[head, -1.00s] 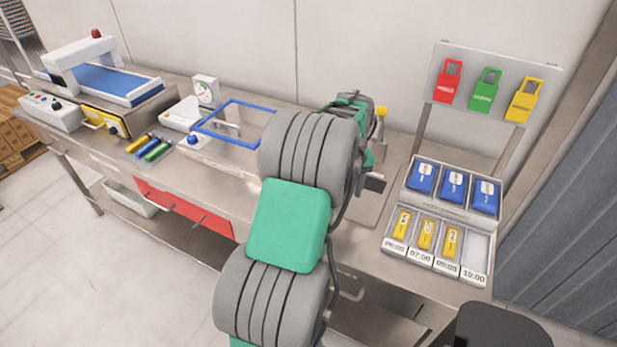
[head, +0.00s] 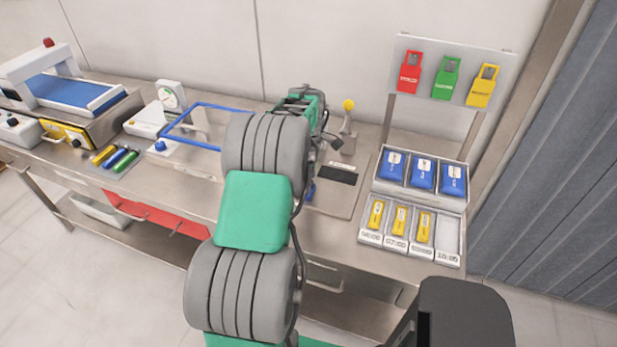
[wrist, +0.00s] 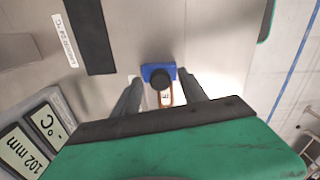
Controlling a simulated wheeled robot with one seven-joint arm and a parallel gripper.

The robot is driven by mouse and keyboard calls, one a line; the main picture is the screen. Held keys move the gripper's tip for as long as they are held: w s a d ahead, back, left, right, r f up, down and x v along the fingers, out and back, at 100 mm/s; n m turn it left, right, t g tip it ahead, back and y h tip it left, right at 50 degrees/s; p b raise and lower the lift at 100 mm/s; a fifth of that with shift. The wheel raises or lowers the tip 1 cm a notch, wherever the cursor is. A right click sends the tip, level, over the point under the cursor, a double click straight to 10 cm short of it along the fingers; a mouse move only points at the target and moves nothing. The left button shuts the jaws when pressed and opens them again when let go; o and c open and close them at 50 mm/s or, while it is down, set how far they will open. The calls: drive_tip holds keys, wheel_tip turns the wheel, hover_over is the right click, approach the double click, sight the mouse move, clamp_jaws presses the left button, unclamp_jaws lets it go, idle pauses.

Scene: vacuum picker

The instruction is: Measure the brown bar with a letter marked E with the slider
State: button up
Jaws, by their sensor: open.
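In the wrist view, a blue slider (wrist: 148,72) with a round black knob (wrist: 161,79) sits on the metal worktop. A small brown-orange bar (wrist: 166,98) with a white lettered label lies against it; the label looks like E but is tiny. My gripper (wrist: 160,82) is open, with one finger on each side of the slider and bar; I cannot tell whether it touches them. A display (wrist: 27,151) reads 102 mm. In the head view, my arm hides the gripper and bar; only a sliver of the blue slider (head: 310,190) shows.
A black strip (head: 338,173) lies on the plate right of my arm, near a yellow-knobbed lever (head: 348,105). Further right stands a tray (head: 412,250) with blue and yellow packs. A blue frame (head: 205,105) and coloured cylinders (head: 115,158) are left.

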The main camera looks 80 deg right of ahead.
drive_tip(key=shift+f, duration=0.1)
clamp_jaws()
idle(0.5)
idle(0.9)
